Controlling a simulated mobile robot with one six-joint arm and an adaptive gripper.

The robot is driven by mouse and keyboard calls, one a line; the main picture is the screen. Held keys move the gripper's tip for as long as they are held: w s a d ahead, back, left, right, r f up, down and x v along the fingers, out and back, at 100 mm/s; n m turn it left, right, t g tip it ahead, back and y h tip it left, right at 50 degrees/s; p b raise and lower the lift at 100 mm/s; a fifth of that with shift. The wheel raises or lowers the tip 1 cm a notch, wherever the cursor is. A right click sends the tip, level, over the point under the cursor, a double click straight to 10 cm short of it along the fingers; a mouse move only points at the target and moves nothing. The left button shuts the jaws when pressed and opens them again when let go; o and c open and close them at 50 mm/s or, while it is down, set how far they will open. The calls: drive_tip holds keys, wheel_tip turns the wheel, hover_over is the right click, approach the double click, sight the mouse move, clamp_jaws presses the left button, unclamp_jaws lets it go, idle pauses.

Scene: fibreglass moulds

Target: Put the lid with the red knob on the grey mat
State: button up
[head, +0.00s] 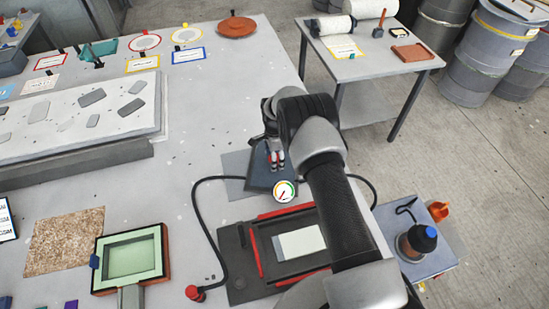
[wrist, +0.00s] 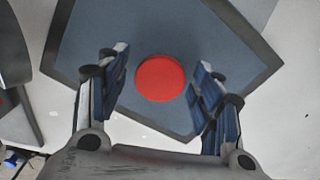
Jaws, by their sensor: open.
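The lid is a dark blue-grey plate (head: 259,181) with a darker rim, near the middle of the table in the head view. Its round red knob (wrist: 160,78) shows in the wrist view. My gripper (head: 275,162) is over the lid, with its fingers apart on either side of the knob. In the wrist view, gaps show between the knob and both fingers (wrist: 160,90). The grey mat (head: 235,164) shows as a flat patch beside and behind the lid; part of it is hidden. I cannot tell whether the lid touches it.
A round gauge (head: 285,191) and a red-edged dark frame with a pale block (head: 300,242) are in front of the lid. A black hose (head: 207,225) curves left to a red fitting (head: 194,292). A green mould (head: 130,257) stands at the front left. Open table lies left of the mat.

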drive_tip(key=s+d+r+n+t+p, duration=0.1)
drive_tip(key=s+r+n, duration=0.1)
drive_tip(key=r, duration=1.2)
drive_tip(key=s+d+r+n, duration=0.2)
drive_tip(key=r, duration=1.2)
drive_tip(key=s+d+r+n+t, duration=0.1)
drive_tip(key=s+d+r+n, duration=0.2)
drive_tip(key=s+r, duration=0.7)
drive_tip(key=s+d+r+n+t, duration=0.15)
drive_tip(key=s+r+n, duration=0.25)
drive_tip(key=s+r, duration=0.5)
drive_tip(key=s+d+f+n, duration=0.1)
drive_tip(key=s+f+n, duration=0.1)
drive_tip(key=s, duration=0.6)
drive_tip(key=s+d+f+n+t, duration=0.1)
drive_tip(key=s+f+n, duration=0.1)
drive_tip(key=s, duration=0.6)
drive_tip(key=shift+s+n, duration=0.25)
drive_tip(key=shift+n, duration=0.15)
